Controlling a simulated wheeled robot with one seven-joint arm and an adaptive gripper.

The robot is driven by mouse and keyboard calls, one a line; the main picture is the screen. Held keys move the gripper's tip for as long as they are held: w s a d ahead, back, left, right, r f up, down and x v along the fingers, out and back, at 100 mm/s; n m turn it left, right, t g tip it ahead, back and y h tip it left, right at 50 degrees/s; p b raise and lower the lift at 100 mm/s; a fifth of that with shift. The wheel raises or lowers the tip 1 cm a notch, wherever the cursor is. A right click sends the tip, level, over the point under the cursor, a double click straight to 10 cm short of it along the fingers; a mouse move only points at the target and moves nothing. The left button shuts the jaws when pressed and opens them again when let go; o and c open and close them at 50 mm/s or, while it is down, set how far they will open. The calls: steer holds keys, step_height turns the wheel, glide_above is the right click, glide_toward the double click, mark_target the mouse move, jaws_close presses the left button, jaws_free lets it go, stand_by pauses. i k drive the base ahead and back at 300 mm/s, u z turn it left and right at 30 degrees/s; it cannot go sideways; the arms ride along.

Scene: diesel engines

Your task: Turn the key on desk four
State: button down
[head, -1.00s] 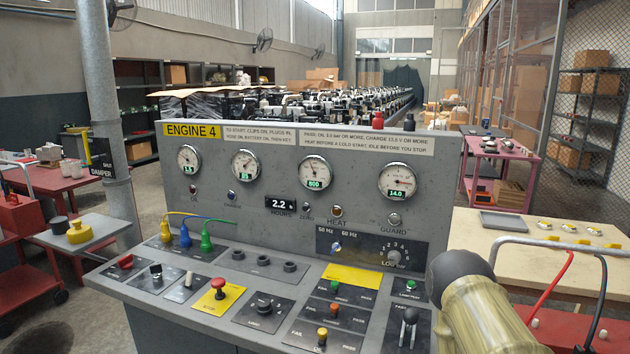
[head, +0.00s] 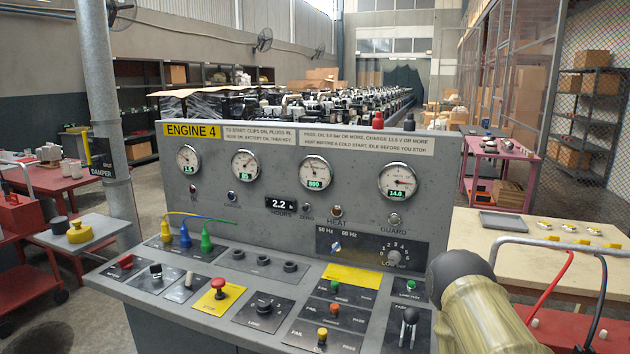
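Desk four is the grey console with the yellow ENGINE 4 label (head: 193,130). On its sloping front, left of the red mushroom button (head: 218,287), are a red switch (head: 124,262), a small dark control (head: 156,270) and a pale lever-like control (head: 188,279). I cannot tell for sure which of these is the key. The gauges are lit; the rev gauge (head: 317,172) reads 800 and the rightmost gauge (head: 398,182) reads 14.0. Part of my arm shows at the lower right, over the console's right end. My gripper's fingers are not in view.
Yellow, blue and green plugs (head: 184,236) with cables stand at the console's left. A black lever (head: 409,318) is near my arm. A wooden bench (head: 490,240) lies to the right, a grey post (head: 100,90) and red carts (head: 40,280) to the left.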

mark_target(155, 270)
steer(key=u, duration=1.9)
steer(key=i, duration=1)
steer(key=z, duration=0.05)
